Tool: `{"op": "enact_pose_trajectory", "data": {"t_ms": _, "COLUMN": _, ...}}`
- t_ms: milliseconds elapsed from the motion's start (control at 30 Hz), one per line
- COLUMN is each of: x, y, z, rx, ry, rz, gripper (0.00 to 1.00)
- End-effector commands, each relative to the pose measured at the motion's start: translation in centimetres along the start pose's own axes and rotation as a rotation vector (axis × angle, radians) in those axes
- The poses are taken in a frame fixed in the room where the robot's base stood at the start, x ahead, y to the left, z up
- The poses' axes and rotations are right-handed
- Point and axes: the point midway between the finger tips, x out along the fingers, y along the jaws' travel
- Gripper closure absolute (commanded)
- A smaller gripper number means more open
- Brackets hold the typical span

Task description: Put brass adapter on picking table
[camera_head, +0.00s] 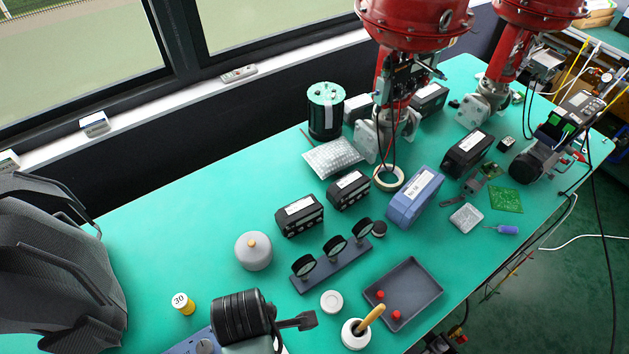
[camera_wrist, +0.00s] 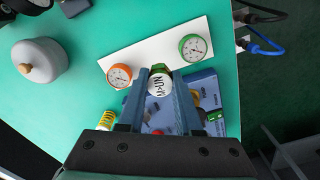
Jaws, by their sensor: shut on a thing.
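My gripper (camera_wrist: 159,78) is shut on a round piece (camera_wrist: 160,86) with a white face and black lettering. The fingers hide its sides, so I cannot tell for sure that it is the brass adapter. It is held above or in front of a blue device (camera_wrist: 205,87). In the head view my dark wrist (camera_head: 243,312) is low in the picture, and the held piece cannot be made out. A yellow cylinder with a white top marked 30 (camera_head: 183,303) stands on the green table (camera_head: 150,240). It also shows in the wrist view (camera_wrist: 107,120), left of the fingers.
An orange gauge (camera_wrist: 119,75) and a green gauge (camera_wrist: 193,47) lie on a white sheet (camera_wrist: 150,47) close to the fingertips. A grey knobbed pot (camera_head: 253,251), a gauge rack (camera_head: 337,267) and a dark tray (camera_head: 403,293) stand nearby. Open table lies at left.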

Motion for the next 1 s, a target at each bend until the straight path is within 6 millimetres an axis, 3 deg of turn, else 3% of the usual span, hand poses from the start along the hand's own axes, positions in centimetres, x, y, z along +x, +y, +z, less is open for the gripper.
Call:
{"op": "enact_pose_trajectory", "data": {"t_ms": 367, "x": -1.0, "y": 2.6, "z": 3.2, "rx": 0.519, "ry": -0.011, "rz": 0.004, "gripper": 1.0}}
{"op": "enact_pose_trajectory", "data": {"t_ms": 800, "x": -3.2, "y": 6.1, "z": 8.6, "rx": 1.459, "ry": -0.003, "rz": 0.002, "gripper": 1.0}}
{"op": "enact_pose_trajectory", "data": {"t_ms": 1000, "x": -3.6, "y": 6.7, "z": 9.6, "rx": 1.662, "ry": 0.001, "rz": -0.003, "gripper": 1.0}}
